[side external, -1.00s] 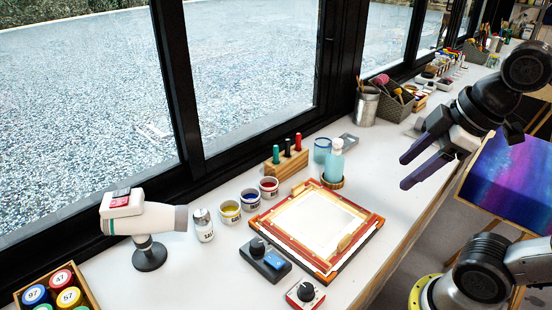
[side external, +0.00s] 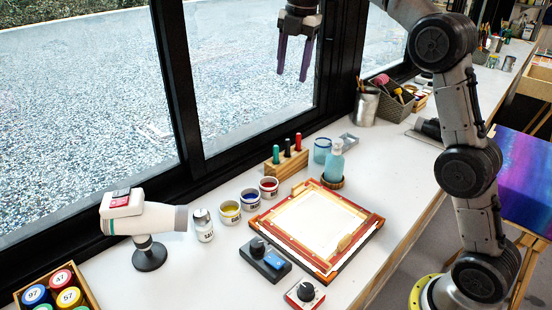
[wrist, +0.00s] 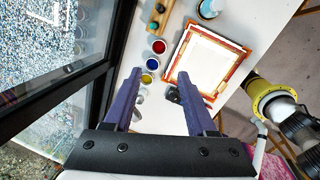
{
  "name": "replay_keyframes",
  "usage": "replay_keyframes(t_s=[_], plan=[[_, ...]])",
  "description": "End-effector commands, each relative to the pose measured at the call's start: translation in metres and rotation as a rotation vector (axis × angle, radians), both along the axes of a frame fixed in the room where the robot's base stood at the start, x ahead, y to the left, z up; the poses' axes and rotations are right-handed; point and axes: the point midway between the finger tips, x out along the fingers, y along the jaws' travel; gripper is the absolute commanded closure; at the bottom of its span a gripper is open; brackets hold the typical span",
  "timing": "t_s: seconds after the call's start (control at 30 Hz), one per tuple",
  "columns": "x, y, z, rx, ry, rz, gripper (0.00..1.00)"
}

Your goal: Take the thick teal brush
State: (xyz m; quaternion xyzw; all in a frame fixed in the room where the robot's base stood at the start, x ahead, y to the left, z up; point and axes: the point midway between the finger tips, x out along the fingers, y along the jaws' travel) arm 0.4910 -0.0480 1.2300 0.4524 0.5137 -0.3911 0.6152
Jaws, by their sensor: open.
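The thick teal brush (side external: 276,154) stands upright in a small wooden block (side external: 290,163) on the white worktop, with a black-handled and a red-handled one beside it. It is the leftmost of the three in the side view. In the wrist view the block shows near the top edge, with a teal round end (wrist: 154,26) towards its near side. My gripper (side external: 292,76) is open and empty, pointing down high above the worktop by the window. Its two purple fingers show apart in the wrist view (wrist: 160,75), with the block beyond their tips.
Paint pots (side external: 230,212) in yellow, blue and red stand in front of the block. A teal bottle (side external: 335,163) and a blue jar (side external: 322,150) stand to its right. A framed screen (side external: 318,226) lies in front. The black window frame (side external: 181,90) rises behind the worktop.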

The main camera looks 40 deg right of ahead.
Motion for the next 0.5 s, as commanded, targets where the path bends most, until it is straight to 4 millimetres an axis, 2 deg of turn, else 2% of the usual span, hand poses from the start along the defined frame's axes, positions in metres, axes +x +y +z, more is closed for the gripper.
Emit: replay_keyframes(t_s=[0.03,0.2,0.33,0.5], plan=[[0.018,-0.006,-0.019,0.000,0.024,0.007,0.43],[0.058,-0.019,-0.071,0.007,0.080,-0.007,0.43],[0.070,-0.026,-0.108,0.014,0.132,-0.017,0.43],[0.073,-0.029,-0.132,0.019,0.169,-0.023,0.43]])
